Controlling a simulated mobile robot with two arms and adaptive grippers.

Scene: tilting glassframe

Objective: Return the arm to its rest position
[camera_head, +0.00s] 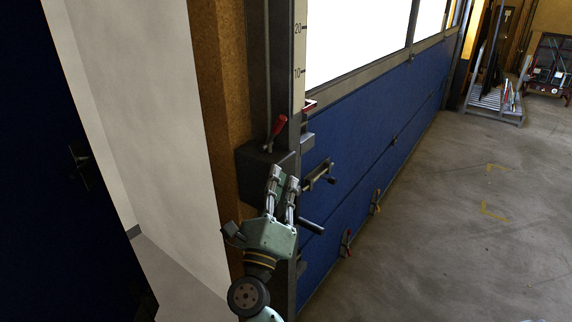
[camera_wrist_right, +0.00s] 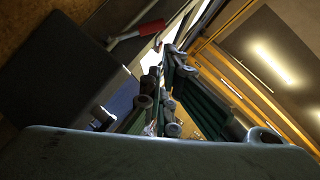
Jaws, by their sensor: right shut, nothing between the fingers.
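My right gripper (camera_head: 282,182) is pale green with grey fingers. In the head view it points up in front of the lower part of a dark box on the frame's left post. Its fingers are shut with nothing between them. In the right wrist view the fingers (camera_wrist_right: 165,100) rise from the gripper body at the bottom edge. The dark box (camera_head: 258,165) carries a red-handled lever (camera_head: 277,127), which also shows in the right wrist view (camera_wrist_right: 140,31). I cannot tell whether the gripper touches the box. My left gripper is not in view.
A blue panel (camera_head: 372,140) with bright windows above runs away to the right. A dark handle (camera_head: 312,226) and a bracket (camera_head: 319,174) stick out near the gripper. A white wall (camera_head: 150,130) stands left. The concrete floor (camera_head: 450,220) at right is mostly clear.

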